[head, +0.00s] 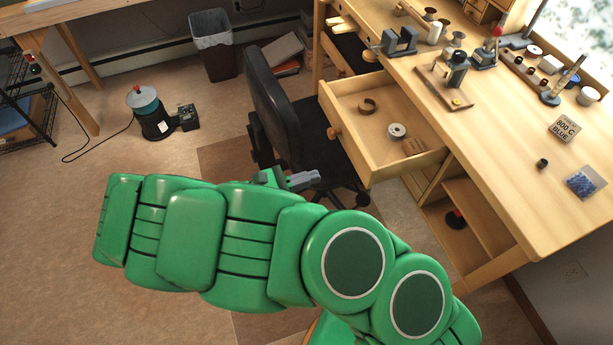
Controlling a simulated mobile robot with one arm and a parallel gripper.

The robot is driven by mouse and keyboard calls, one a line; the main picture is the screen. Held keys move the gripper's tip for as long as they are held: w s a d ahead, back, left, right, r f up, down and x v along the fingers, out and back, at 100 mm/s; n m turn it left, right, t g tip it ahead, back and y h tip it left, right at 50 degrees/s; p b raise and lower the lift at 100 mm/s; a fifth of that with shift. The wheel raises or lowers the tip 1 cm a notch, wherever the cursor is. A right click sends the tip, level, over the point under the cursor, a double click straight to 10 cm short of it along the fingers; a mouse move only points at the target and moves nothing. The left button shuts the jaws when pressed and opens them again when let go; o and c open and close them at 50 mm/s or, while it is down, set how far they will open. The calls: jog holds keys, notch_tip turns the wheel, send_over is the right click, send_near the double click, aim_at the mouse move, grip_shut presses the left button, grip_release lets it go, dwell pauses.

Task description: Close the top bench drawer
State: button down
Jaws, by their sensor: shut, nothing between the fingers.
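The bench drawer (354,151) is pulled well out from under the wooden workbench (530,160). Its round wooden knob (333,133) faces left. Inside the drawer lie a brown ring, a pale spool and a small reddish-brown block. My gripper (316,177) is shut and empty, with its grey fingers pointing right. In the picture it sits below and left of the drawer's front, apart from the knob. My green arm covers the floor below the gripper.
A black office chair (272,105) stands close to the left of the drawer front, behind my gripper. Another drawer (350,50), farther back, is also partly open. A waste bin (213,60) stands by the wall. Floor at left is mostly clear.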

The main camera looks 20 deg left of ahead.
send_near(379, 165)
jog(key=r, duration=0.4)
jog(key=shift+w+d+r, duration=0.15)
jog(key=shift+d, duration=0.1)
jog(key=x, duration=2.3)
jog(key=shift+w+d, duration=0.35)
jog(key=shift+d, duration=0.05)
jog(key=v, duration=1.4)
jog(key=shift+a, duration=0.25)
